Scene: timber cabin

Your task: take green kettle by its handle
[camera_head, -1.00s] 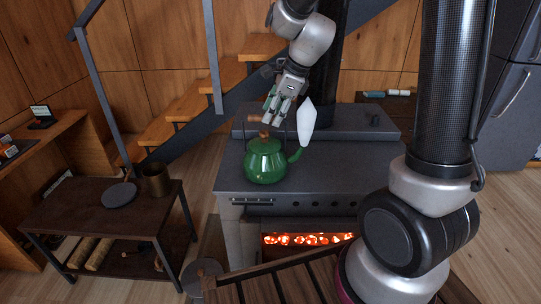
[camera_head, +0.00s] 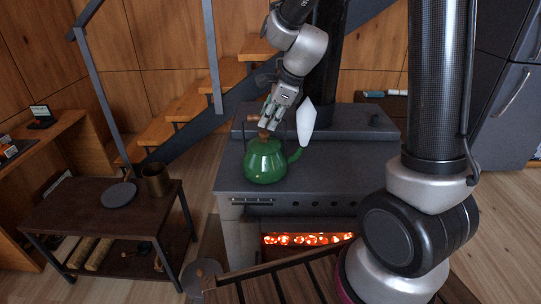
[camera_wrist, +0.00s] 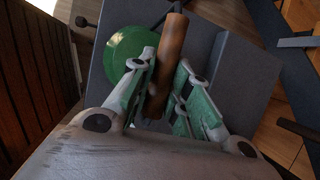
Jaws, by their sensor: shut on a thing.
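The green kettle (camera_head: 264,162) sits on the dark stove top (camera_head: 340,172), near its left front, with its spout to the right. In the wrist view the kettle's green body (camera_wrist: 126,48) shows at upper left, partly covered by a finger. Its brown wooden handle (camera_wrist: 167,65) runs between the two fingers. My gripper (camera_head: 270,122) is above the kettle and shut on the handle. In the wrist view my gripper (camera_wrist: 165,92) has a finger on each side of the handle. I cannot tell whether the kettle's base touches the stove.
A white pointed object (camera_head: 306,122) stands near the spout. A fire glows in the stove's opening (camera_head: 300,239). At left a low dark table (camera_head: 85,222) holds a brass pot (camera_head: 156,179) and a round grey plate (camera_head: 118,195). Stairs rise behind.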

